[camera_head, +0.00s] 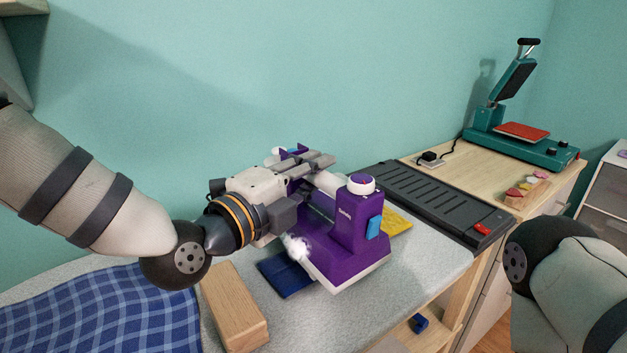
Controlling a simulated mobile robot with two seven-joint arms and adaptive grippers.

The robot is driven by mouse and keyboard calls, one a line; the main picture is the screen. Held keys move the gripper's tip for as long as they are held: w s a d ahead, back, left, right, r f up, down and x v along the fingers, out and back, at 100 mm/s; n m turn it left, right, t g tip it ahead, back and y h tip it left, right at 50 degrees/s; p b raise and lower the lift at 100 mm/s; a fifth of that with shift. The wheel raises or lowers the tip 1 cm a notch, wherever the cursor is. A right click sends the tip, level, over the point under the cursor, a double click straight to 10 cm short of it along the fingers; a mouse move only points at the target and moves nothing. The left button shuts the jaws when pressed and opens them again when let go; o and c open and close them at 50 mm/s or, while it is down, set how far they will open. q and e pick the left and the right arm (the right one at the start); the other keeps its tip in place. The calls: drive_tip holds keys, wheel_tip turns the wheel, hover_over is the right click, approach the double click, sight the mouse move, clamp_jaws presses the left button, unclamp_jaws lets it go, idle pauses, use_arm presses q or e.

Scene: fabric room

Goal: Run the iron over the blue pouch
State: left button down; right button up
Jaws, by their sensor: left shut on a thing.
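My left gripper (310,185) is shut on the purple iron (345,240), which has a white cap and a blue button. The iron sits over the grey pressing surface, tilted in the picture, with a small white puff of steam at its left side. The blue pouch (284,275) lies flat at the iron's left edge and is partly hidden under it. I cannot tell whether the sole touches the pouch. A yellow pouch (398,222) lies just behind the iron, partly hidden. My right arm shows at the right edge, but its gripper is out of view.
A wooden block (234,308) and a blue checked cloth (100,310) lie on the grey surface (425,270) at left. A dark slotted tray (430,200) stands behind right. A teal heat press (525,135) is on the wooden table. A small blue item (418,323) sits below the surface.

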use_arm(q)
drive_tip(key=shift+d+r+p, duration=0.1)
drive_tip(key=shift+r+p, duration=0.6)
drive_tip(key=shift+r, duration=2.65)
use_arm(e)
drive_tip(key=shift+w+r+t, duration=0.5)
drive_tip(key=shift+w+r, duration=0.35)
drive_tip(key=shift+r, duration=0.15)
